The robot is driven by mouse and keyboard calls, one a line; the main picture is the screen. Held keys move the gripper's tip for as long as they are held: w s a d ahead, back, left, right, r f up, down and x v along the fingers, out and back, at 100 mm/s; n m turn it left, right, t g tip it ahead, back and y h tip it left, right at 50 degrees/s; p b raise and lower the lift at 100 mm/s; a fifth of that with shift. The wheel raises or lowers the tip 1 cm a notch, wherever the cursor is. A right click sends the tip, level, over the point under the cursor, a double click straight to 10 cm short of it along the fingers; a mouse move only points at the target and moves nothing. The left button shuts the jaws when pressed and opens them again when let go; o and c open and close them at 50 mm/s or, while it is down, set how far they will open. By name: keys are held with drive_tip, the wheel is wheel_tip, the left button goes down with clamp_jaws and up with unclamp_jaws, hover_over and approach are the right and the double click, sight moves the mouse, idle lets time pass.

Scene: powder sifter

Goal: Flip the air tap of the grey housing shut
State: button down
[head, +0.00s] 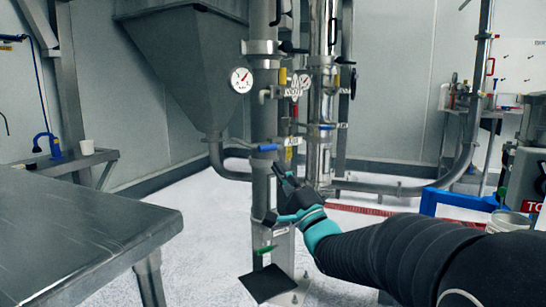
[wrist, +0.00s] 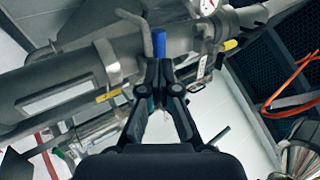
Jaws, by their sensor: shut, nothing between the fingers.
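A tap with a blue handle (head: 267,148) sits on the grey upright pipe housing (head: 262,105), and the handle points sideways in the head view. My gripper (head: 280,170) is just below and right of it, with its fingers shut and empty. In the wrist view a blue handle (wrist: 159,44) shows right beyond the tips of my gripper (wrist: 160,64), beside a bent metal rod. I cannot tell whether the fingertips touch it. The fingers hide part of the tap's mount.
Another blue handle (head: 322,127) is on the shiny pipe to the right. Pressure gauges (head: 241,80) hang above. A green handle (head: 265,250) is low on the housing. A steel table (head: 85,225) stands at left and a hopper (head: 195,60) behind. An orange hose (wrist: 290,92) is to the right.

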sight(268, 148)
drive_tip(key=shift+x, duration=2.1)
